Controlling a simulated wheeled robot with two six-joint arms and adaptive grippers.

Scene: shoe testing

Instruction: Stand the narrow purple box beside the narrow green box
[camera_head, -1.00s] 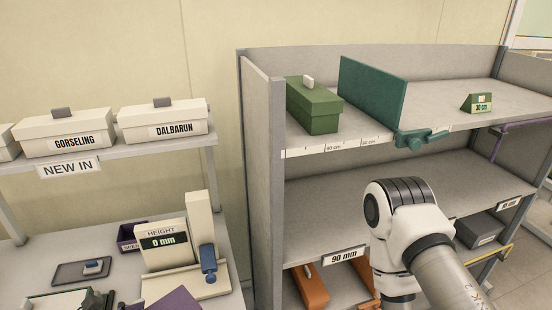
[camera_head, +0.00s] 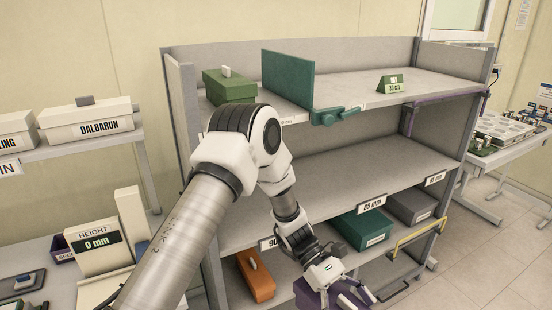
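The narrow green box (camera_head: 230,88), with a pale tab on its lid, lies on the top shelf at its left end. A tall teal plate (camera_head: 288,80) stands upright to its right, with a teal clamp (camera_head: 335,116) at the shelf's front edge. My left arm comes in from the lower left. My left gripper (camera_head: 345,292) is at the bottom edge, low in front of the shelves, and appears shut on a purple box (camera_head: 311,296). Much of that box is cut off by the frame. My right gripper is out of view.
A green sign (camera_head: 391,84) stands on the top shelf; room is free between it and the teal plate. The middle shelf (camera_head: 350,163) looks bare. Orange (camera_head: 255,277), dark green (camera_head: 362,230) and grey (camera_head: 411,206) boxes lie below. A yellow bar (camera_head: 418,238) juts out at the right.

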